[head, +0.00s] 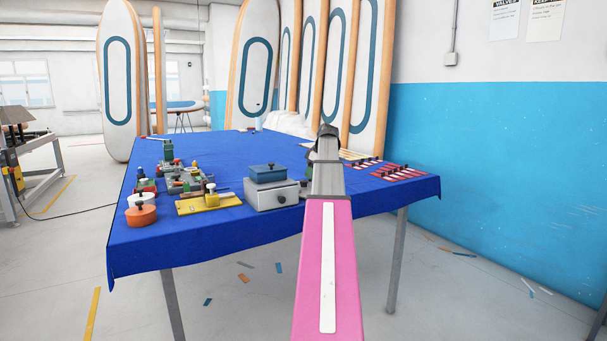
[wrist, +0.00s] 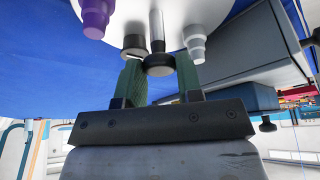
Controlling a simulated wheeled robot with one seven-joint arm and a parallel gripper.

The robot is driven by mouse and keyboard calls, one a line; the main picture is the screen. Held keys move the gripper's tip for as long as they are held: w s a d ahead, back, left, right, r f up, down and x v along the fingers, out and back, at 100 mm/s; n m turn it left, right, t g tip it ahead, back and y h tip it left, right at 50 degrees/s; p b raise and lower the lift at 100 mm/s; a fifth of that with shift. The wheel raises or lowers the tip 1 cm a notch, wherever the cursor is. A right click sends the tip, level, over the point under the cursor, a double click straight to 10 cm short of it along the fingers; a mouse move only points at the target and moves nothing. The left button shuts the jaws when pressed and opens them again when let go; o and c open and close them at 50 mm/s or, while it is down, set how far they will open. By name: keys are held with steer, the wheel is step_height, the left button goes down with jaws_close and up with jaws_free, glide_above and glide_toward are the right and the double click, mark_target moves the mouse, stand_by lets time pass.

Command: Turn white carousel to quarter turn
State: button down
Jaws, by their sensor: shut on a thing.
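The white carousel (wrist: 180,14) shows in the wrist view as part of a pale disc at the top edge, bearing a purple stepped piece (wrist: 95,18), a grey-white stepped piece (wrist: 194,40) and a dark-rimmed cylinder (wrist: 135,45). A metal post with a dark round knob (wrist: 158,66) stands between them. My gripper (wrist: 160,72) has its green fingers on either side of this knob and is shut on it. In the head view my own arm covers the gripper and the carousel. I cannot make out a turn mark.
A grey drawer box (head: 272,196) with a blue box (head: 268,172) on it stands left of my arm; the drawer box is close by in the wrist view (wrist: 240,65). A yellow board (head: 208,203) and red racks (head: 398,171) lie on the blue-covered table (head: 240,233).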

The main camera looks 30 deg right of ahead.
stand_by(0.5)
steer(key=c, duration=0.8)
jaws_free()
steer(key=shift+r, duration=0.1)
steer(key=v, duration=1)
steer(key=shift+d+r, duration=0.1)
steer(key=shift+r, duration=0.2)
